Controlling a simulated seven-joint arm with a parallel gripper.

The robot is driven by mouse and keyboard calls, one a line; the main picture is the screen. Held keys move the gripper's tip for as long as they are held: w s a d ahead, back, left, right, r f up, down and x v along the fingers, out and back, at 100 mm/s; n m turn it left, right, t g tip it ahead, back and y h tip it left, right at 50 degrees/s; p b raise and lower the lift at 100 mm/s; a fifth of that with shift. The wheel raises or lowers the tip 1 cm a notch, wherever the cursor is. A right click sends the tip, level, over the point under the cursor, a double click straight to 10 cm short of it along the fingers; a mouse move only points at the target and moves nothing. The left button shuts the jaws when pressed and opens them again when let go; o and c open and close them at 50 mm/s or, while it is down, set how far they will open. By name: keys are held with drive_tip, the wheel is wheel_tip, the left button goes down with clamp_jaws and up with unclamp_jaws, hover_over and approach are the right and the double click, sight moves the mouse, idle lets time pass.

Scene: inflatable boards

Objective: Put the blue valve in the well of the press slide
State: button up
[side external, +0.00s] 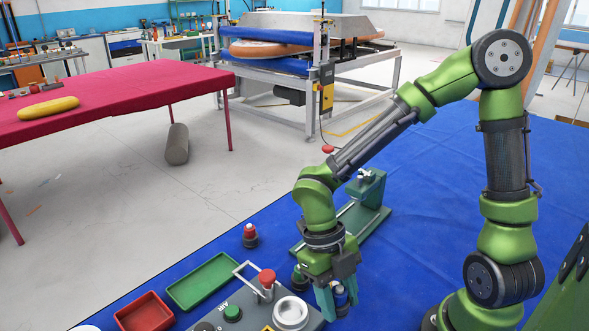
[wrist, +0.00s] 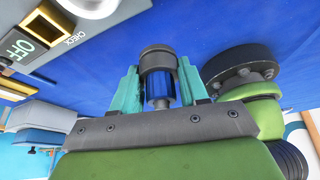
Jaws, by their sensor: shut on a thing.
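My gripper (side external: 338,303) points down low over the blue mat, close to the right end of the grey control panel. It is shut on the blue valve (wrist: 160,88), which has a dark ringed cap and a shiny blue body. In the wrist view the teal fingers (wrist: 158,88) stand on both sides of it. In the side view the valve (side external: 342,298) is partly hidden by the fingers. The green press (side external: 372,188) with its long slide base stands behind my gripper, apart from the valve. Its well cannot be made out behind my arm.
The control panel (side external: 238,308) has a red knob, a wire handle and a silver round part. A red-topped valve (side external: 250,236) stands on the blue mat (side external: 420,180). A green tray (side external: 203,282) and a red tray (side external: 145,312) lie at the left.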

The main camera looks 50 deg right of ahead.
sight(337, 311)
wheel_tip(337, 311, down, 4)
drive_tip(key=shift+r, duration=0.15)
drive_tip(key=shift+f, duration=2.1)
drive_tip(key=shift+f, duration=0.15)
drive_tip(key=o, duration=1.1)
